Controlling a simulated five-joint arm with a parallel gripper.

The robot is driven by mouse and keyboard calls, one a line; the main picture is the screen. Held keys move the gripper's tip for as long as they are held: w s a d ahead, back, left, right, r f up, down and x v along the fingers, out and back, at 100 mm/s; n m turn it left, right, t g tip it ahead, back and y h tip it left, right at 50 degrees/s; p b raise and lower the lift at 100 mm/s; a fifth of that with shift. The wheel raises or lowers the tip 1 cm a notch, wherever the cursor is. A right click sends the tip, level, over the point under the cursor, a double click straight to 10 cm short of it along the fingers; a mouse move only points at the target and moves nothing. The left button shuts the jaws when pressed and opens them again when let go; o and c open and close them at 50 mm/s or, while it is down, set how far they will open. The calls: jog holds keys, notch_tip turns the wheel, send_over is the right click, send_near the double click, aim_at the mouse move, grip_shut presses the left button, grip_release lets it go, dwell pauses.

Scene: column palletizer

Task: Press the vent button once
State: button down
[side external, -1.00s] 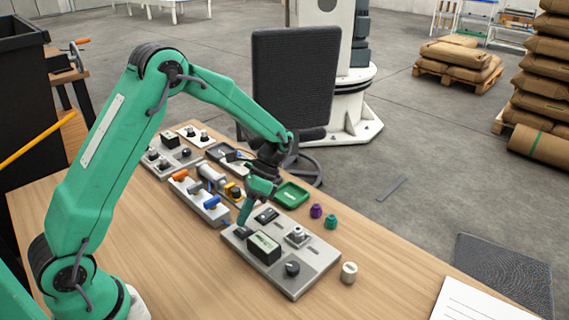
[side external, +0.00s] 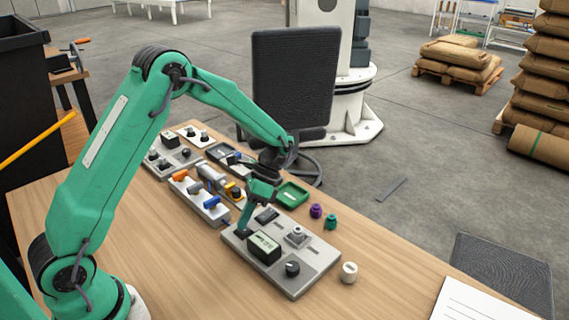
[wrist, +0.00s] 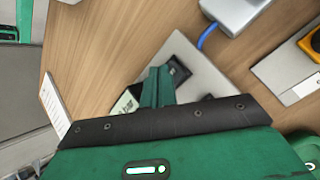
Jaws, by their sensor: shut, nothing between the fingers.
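A light grey control panel (side external: 296,284) lies on the wooden table, with a small display (side external: 264,246), a dark knob (side external: 292,268) and a raised grey switch block (side external: 297,236). Labels are too small to read, so I cannot tell which control is the vent button. My gripper (side external: 242,227) is shut and empty, pointing down at the panel's left corner, at or just above a dark block (side external: 243,234). I cannot tell if they touch. In the wrist view, my gripper (wrist: 158,85) hides part of the panel (wrist: 190,58). A dark control (wrist: 179,71) shows beside the fingertips.
A valve panel with blue and orange handles (side external: 212,202) lies behind, left of the gripper. A green tray (side external: 292,195), purple (side external: 316,211) and teal (side external: 331,222) pieces and a whitish cylinder (side external: 349,271) stand near the panel. The table's front is clear.

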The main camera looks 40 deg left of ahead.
jog(key=shift+f, duration=0.5)
dwell(0.6)
jog(key=shift+r, duration=0.95)
jog(key=shift+r, duration=0.1)
jog(key=shift+r, duration=2.45)
